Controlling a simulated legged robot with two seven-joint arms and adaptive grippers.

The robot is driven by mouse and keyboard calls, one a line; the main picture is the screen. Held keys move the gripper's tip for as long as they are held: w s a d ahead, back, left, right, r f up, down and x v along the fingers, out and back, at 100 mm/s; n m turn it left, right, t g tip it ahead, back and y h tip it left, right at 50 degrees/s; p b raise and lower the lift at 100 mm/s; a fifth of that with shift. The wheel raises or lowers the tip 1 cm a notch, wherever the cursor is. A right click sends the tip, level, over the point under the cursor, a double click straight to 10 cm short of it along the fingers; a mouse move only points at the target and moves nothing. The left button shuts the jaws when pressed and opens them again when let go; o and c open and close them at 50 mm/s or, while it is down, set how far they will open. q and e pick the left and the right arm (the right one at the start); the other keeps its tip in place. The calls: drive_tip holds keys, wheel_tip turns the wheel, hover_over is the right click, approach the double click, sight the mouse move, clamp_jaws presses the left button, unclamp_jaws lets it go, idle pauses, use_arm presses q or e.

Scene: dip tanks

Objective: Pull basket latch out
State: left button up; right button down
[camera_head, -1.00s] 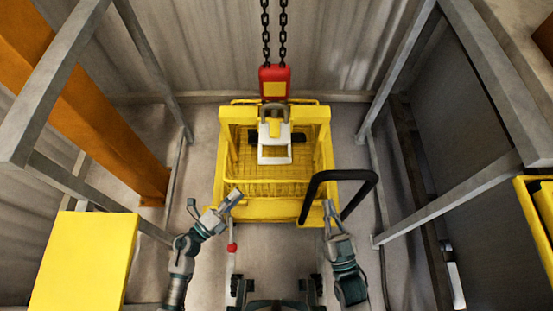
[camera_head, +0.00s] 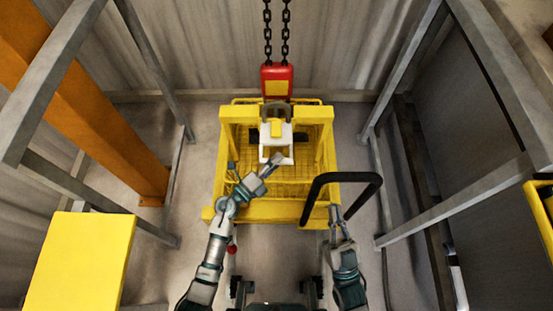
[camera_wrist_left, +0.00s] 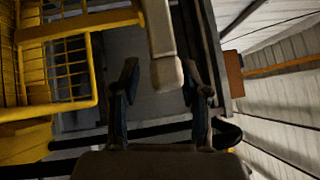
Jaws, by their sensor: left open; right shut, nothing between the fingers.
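The yellow basket (camera_head: 229,150) hangs in the middle under a red hook block. A white latch frame (camera_head: 264,150) with a yellow top is at its centre. My left gripper (camera_head: 279,160) reaches over the basket to the lower edge of the white latch. In the left wrist view my open left gripper (camera_wrist_left: 163,92) has a pale bar (camera_wrist_left: 162,45), seemingly part of the latch, ending between its fingers; I cannot tell whether they touch it. My right gripper (camera_head: 335,212) is shut and empty, beside the black looped handle (camera_head: 343,177) at the basket's front right.
A red hook block (camera_head: 276,81) hangs on chains (camera_head: 267,35) above the basket. A yellow box (camera_head: 82,262) stands at lower left. Grey frame posts and an orange beam (camera_head: 95,125) flank the sides. Grey floor (camera_head: 355,150) is clear right of the basket.

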use_arm(q)
drive_tip(key=shift+w+d+r, duration=0.1)
drive_tip(key=shift+w+d, duration=0.05)
drive_tip(key=shift+d, duration=0.05)
drive_tip(key=shift+c, duration=0.2)
clamp_jaws()
